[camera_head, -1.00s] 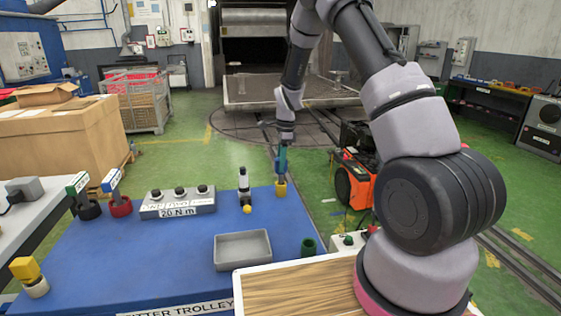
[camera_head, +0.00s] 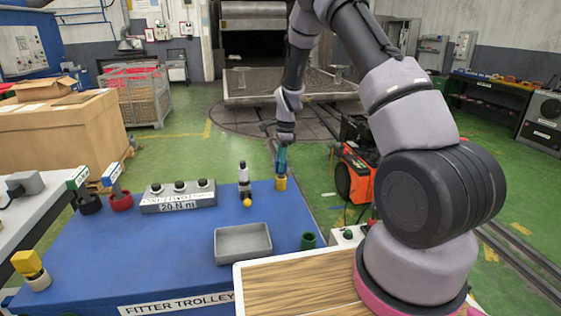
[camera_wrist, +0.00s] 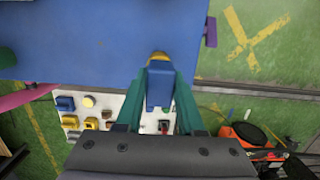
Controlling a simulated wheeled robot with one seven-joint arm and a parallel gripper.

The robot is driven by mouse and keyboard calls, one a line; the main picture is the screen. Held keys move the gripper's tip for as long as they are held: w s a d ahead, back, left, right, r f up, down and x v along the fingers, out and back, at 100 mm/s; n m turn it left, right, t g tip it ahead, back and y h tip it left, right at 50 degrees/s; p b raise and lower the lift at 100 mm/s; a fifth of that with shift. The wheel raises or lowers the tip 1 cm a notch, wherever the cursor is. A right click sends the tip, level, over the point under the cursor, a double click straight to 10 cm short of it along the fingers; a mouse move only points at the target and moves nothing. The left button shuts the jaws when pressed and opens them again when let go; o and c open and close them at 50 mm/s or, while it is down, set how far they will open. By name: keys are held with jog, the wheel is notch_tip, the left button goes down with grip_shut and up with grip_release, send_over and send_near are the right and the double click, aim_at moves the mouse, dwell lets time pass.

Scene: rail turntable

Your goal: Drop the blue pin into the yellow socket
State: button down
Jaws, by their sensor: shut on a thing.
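My gripper (camera_head: 281,168) reaches down at the far right corner of the blue trolley top (camera_head: 180,245), with its teal fingers just over the yellow socket (camera_head: 281,185). In the wrist view the fingers (camera_wrist: 160,75) are shut on the blue pin (camera_wrist: 160,90), which lies between them. A small part of the yellow socket (camera_wrist: 159,56) shows beyond the pin's end. In the head view the fingers mostly hide the pin. I cannot tell whether the pin's tip is inside the socket or just above it.
A black and white upright tool (camera_head: 244,180) stands left of the socket. A grey tray (camera_head: 243,257), a green cup (camera_head: 308,241), a labelled grey box (camera_head: 178,197), and red (camera_head: 121,202) and black (camera_head: 89,204) sockets share the trolley. An orange machine (camera_head: 357,180) stands right, on the floor.

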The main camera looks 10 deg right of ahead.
jog(key=shift+f, duration=0.95)
jog(key=shift+c, duration=2.2)
grip_release()
jog(key=r, duration=0.3)
jog(key=d+r, duration=0.1)
jog(key=r, duration=0.6)
jog(key=shift+d+r, duration=0.15)
jog(key=shift+r, duration=0.25)
